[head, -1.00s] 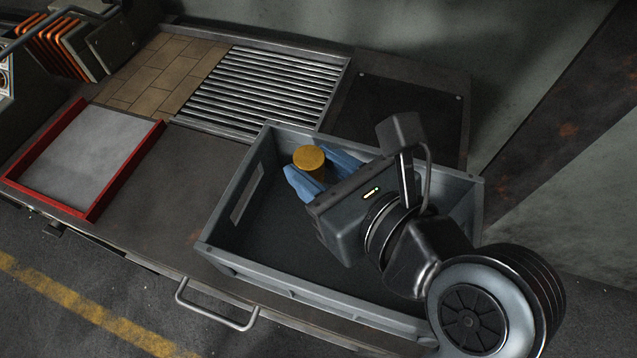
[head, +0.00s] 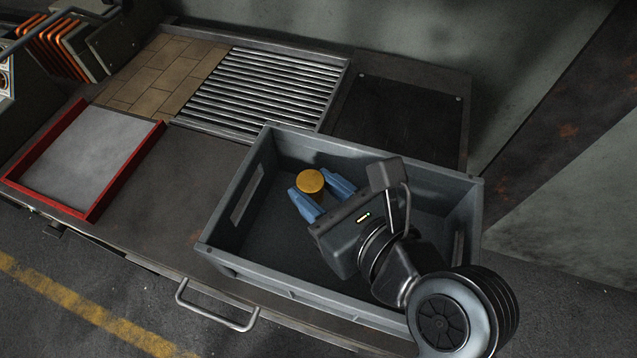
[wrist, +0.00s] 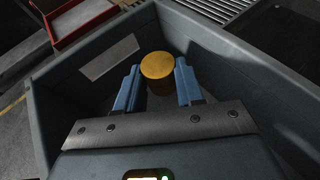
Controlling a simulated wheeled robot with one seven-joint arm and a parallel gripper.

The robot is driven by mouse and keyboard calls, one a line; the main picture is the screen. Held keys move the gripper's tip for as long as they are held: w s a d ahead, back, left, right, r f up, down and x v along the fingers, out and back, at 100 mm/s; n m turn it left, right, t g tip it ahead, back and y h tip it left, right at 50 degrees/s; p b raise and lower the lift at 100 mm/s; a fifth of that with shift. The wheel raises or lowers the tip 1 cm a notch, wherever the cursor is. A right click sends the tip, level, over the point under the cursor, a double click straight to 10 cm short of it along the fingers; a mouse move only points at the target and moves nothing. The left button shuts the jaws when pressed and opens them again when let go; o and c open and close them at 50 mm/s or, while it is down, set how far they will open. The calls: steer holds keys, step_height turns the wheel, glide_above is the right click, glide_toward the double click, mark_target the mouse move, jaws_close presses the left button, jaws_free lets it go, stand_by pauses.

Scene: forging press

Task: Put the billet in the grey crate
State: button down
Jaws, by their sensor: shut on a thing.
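The billet is a short yellow-brass cylinder (head: 310,181), upright, inside the grey crate (head: 440,190) towards its back left corner. My gripper (head: 309,183) reaches down into the crate from the right, its blue fingers shut on the billet from either side. In the wrist view the billet (wrist: 157,66) shows between the fingertips, with the crate's walls (wrist: 270,75) around it. Whether the billet's base touches the crate floor cannot be told, as its lower part is partly hidden.
A red-edged tray (head: 85,158) lies to the left on the bench. Behind are a slatted roller grid (head: 262,90), tan bricks (head: 160,75) and a dark plate (head: 400,115). The crate floor around the billet is clear.

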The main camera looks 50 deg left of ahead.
steer(key=shift+f, duration=0.1)
steer(key=c, duration=0.7)
jaws_free()
steer(key=shift+r, duration=0.4)
steer(key=v, duration=1.2)
steer(key=shift+s+r, duration=0.1)
